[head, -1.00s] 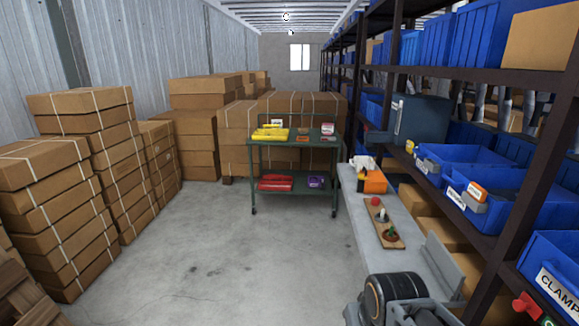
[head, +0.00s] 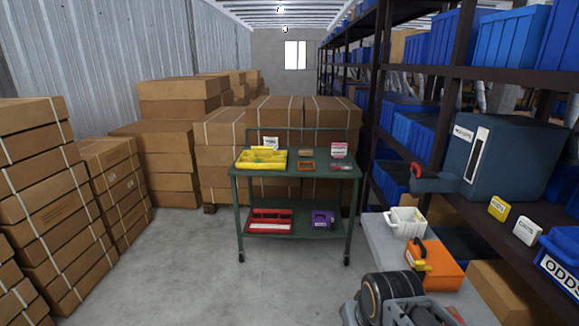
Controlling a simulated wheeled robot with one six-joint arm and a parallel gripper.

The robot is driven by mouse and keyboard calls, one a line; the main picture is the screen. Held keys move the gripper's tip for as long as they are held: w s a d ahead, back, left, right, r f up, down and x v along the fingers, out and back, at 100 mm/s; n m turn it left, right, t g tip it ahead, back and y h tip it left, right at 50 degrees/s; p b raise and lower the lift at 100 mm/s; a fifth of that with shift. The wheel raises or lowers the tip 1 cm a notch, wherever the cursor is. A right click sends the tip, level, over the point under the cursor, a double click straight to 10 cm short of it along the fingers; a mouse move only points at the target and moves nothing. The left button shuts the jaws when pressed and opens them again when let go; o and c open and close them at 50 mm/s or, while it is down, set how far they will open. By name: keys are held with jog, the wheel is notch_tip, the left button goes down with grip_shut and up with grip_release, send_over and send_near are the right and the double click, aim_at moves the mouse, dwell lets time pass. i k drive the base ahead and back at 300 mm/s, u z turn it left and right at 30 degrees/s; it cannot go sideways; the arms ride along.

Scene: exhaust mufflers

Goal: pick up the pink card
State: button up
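A small card with pink and white on it (head: 339,150) stands at the back right of the top shelf of a green cart (head: 240,205). It appears upright, beyond a small grey and red item (head: 341,167). Parts of my own arm show at the bottom of the head view, right of centre. My gripper's fingers cannot be made out, and the card is well ahead of my arm.
The cart top also holds a yellow tray (head: 261,158), a white card (head: 270,143) and an orange frame (head: 307,167). A bench with a white basket (head: 405,222) and orange box (head: 436,264) stands right. Cardboard boxes (head: 165,160) line the left. Floor before the cart is clear.

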aim_at(339, 150)
jog(key=i, duration=3.95)
jog(key=u, duration=0.4)
